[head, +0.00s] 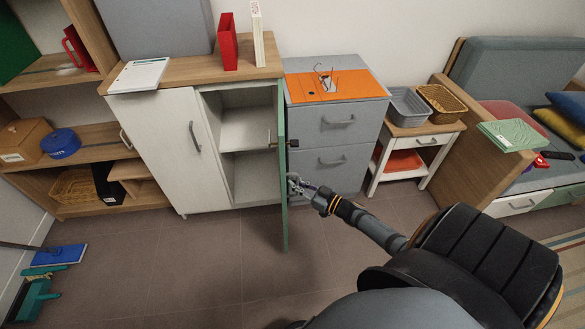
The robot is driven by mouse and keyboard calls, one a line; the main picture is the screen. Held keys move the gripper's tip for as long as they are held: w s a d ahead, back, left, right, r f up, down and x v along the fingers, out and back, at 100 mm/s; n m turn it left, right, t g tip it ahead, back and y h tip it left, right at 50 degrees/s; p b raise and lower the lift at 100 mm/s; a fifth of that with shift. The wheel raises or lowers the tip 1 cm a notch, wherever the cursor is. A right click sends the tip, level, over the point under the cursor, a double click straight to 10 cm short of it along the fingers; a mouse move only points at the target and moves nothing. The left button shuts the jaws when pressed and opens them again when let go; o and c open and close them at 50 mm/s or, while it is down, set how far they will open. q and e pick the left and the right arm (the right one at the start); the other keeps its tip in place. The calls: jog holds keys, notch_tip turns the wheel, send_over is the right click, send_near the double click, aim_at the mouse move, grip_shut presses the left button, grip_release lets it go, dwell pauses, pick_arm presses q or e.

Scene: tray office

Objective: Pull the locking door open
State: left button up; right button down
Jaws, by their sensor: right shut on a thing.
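The locking door (282,205) is a green-faced door on the white cabinet. It stands swung out, seen nearly edge-on, and the shelf compartment (245,130) behind it shows open and empty. A dark lock (284,144) with brass-coloured parts sits across the door's edge at mid height. My right gripper (296,184) is on the right, outer side of the door, below the lock, shut on the door's handle. The handle is mostly hidden by the fingers. My left gripper is not in view.
The white left door (178,150) of the cabinet is shut. A grey drawer unit (335,135) stands close to the right of the open door. A brush (35,300) and a blue mop head (60,254) lie at the left. The floor (190,270) before the cabinet is clear.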

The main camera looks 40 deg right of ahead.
jog(key=shift+s+d+f+y, duration=0.2)
jog(key=shift+s+f+y, duration=0.1)
jog(key=shift+s, duration=0.1)
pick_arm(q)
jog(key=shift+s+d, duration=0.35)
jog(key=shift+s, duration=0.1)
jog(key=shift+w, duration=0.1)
